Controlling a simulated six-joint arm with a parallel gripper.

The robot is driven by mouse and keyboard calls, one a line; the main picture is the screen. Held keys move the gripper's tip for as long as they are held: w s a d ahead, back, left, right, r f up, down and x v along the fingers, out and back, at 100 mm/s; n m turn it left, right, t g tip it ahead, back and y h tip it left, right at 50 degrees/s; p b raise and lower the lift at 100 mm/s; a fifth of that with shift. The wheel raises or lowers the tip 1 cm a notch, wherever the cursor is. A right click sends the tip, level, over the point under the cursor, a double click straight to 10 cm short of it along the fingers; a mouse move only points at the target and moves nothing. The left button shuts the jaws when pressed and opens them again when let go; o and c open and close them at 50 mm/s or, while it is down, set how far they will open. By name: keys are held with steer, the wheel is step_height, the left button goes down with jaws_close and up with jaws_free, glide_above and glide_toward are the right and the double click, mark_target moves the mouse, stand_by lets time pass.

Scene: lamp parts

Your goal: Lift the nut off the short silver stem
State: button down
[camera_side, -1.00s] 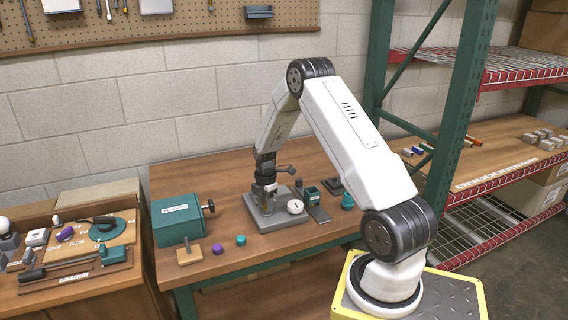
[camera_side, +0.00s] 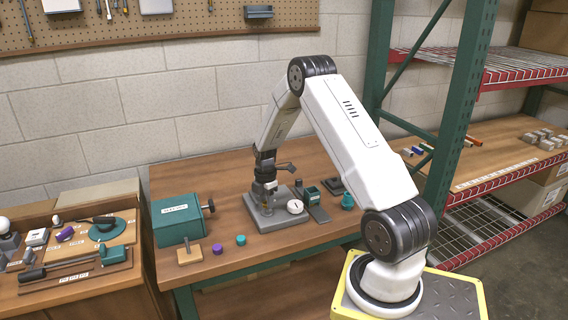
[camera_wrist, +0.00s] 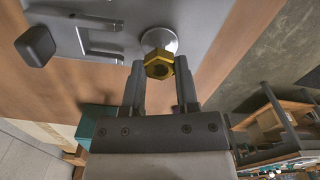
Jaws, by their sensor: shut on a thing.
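The brass hex nut (camera_wrist: 158,64) sits between the two fingertips of my gripper (camera_wrist: 160,78) in the wrist view. My gripper is shut on it. A round silver part (camera_wrist: 160,38) shows just behind the nut, over the grey plate (camera_wrist: 205,22). I cannot tell whether the nut is still around the stem or clear of it. In the side view my gripper (camera_side: 265,185) points down over the grey base plate (camera_side: 272,220). The nut and the stem are too small to make out clearly there.
A white round gauge (camera_side: 295,206) stands at the plate's right. A teal box (camera_side: 178,220) with a side knob stands left. A wooden block (camera_side: 190,254) with a peg, a purple cap (camera_side: 217,249) and a teal cap (camera_side: 240,240) are in front. Bare tabletop lies between.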

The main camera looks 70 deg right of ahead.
steer(key=shift+r, duration=0.1)
steer(key=shift+r, duration=1.4)
steer(key=shift+r, duration=2)
